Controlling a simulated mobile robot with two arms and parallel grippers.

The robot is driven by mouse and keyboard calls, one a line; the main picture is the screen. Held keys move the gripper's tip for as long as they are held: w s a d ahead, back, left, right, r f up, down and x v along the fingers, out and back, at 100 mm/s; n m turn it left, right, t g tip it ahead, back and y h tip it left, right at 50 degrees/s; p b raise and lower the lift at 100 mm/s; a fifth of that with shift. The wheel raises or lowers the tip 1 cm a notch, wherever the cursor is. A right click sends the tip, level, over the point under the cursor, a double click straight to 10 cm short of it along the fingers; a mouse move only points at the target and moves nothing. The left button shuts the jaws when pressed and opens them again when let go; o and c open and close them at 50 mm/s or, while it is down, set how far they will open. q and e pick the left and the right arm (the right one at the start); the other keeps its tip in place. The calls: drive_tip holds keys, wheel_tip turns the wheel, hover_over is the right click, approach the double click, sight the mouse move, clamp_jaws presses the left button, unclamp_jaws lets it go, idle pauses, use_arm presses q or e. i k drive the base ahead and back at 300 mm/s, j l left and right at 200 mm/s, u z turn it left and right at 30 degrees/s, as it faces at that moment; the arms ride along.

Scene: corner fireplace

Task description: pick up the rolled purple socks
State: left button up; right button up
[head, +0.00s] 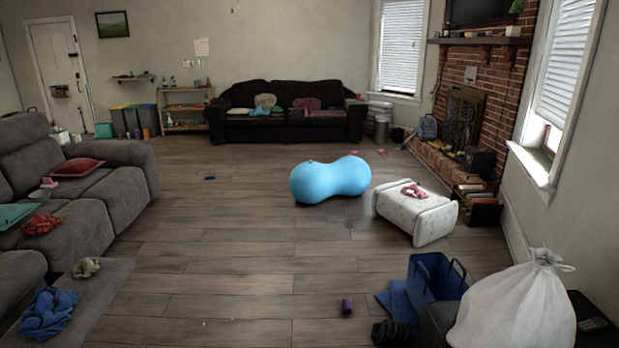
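A small dark purple roll (347,306), which looks like the rolled purple socks, lies on the wooden floor in the lower middle of the head view. It is apart from the other things, to the left of a flat blue item and a blue bin. It is too small to make out its fabric. Neither of my grippers shows in this view.
A blue bin (436,278), a dark object (391,332) and a white sack (515,306) stand to the right of the roll. A grey sofa (125,190) stands left. The middle floor is mostly clear.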

sight(347, 304)
drive_tip(key=i+j, duration=0.1)
drive_tip(key=i, duration=0.85)
drive_tip(key=i+j, duration=0.15)
drive_tip(key=i, duration=0.8)
